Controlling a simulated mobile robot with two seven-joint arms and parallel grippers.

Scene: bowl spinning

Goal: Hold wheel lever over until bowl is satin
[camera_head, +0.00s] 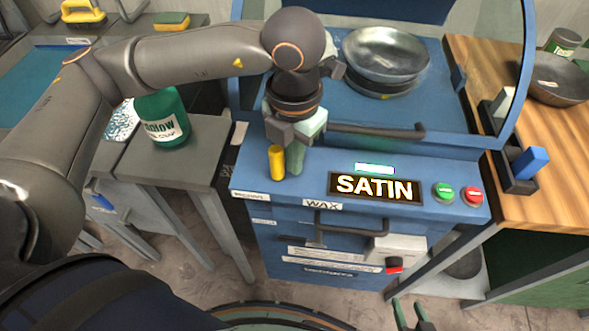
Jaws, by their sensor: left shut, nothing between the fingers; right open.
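The metal bowl (386,52) sits on the wheel inside the blue machine (262,187), and its surface looks grey and shiny. The lit display (374,187) on the machine's front reads SATIN, with a small green-white bar above it. The yellow lever (277,163) stands at the left of the front panel. My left gripper (296,165) is shut, with its green fingers just right of the lever; I cannot tell whether they touch it. My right gripper (413,315) is open and empty at the bottom edge, only its fingertips showing.
A green button (443,192) and a red button (472,195) are right of the display. A dark handle bar (378,131) crosses above the panel. A green bottle (162,118) stands on the left bench. A dark pan (560,80) and blue-handled block (528,162) are on the right wooden bench.

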